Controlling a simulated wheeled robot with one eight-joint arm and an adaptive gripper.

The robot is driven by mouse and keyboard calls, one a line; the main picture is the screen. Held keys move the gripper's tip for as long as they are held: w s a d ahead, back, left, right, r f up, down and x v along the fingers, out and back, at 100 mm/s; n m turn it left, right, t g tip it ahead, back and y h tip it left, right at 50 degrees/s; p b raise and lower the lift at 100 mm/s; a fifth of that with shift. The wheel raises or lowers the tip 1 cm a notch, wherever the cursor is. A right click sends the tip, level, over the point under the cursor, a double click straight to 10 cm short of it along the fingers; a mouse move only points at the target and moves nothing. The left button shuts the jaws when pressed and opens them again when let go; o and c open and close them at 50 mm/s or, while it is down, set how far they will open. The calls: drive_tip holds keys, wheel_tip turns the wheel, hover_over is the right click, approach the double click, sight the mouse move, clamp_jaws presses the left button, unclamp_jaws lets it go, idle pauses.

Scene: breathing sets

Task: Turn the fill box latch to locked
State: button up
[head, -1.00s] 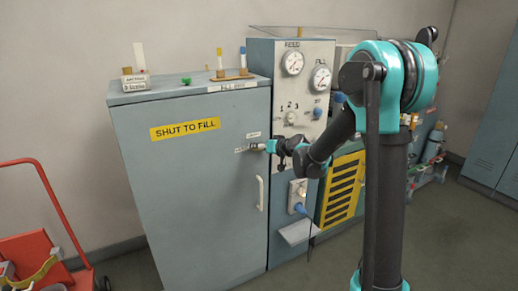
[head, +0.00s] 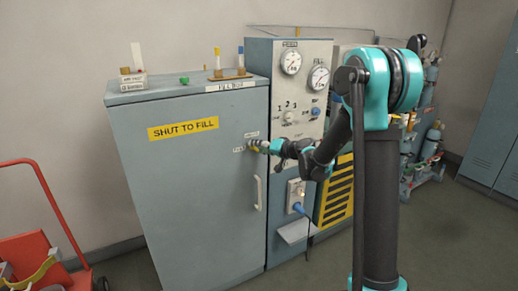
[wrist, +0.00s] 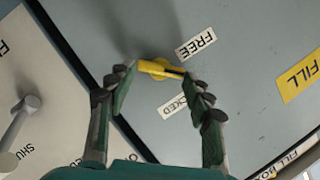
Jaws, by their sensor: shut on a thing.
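The fill box latch (wrist: 158,68) is a small yellow handle on the grey door of the fill box (head: 190,190). In the wrist view my gripper (wrist: 161,76) has one finger at each end of the latch and is shut on it. A FREE label (wrist: 196,42) and a partly hidden LOCKED label (wrist: 172,107) are on the door beside the latch. The latch's right end lies between the two labels. In the head view my gripper (head: 264,146) reaches the door's right side, and the latch is mostly hidden there.
A pale door handle (head: 258,192) is just below my gripper. A panel with gauges (head: 291,62) and a knob (head: 289,117) stands close on the right. A red cart (head: 40,250) is at the lower left. Gas cylinders (head: 433,140) stand at the far right.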

drive_tip(key=o, duration=1.1)
drive_tip(key=shift+o, duration=0.2)
drive_tip(key=v, duration=1.2)
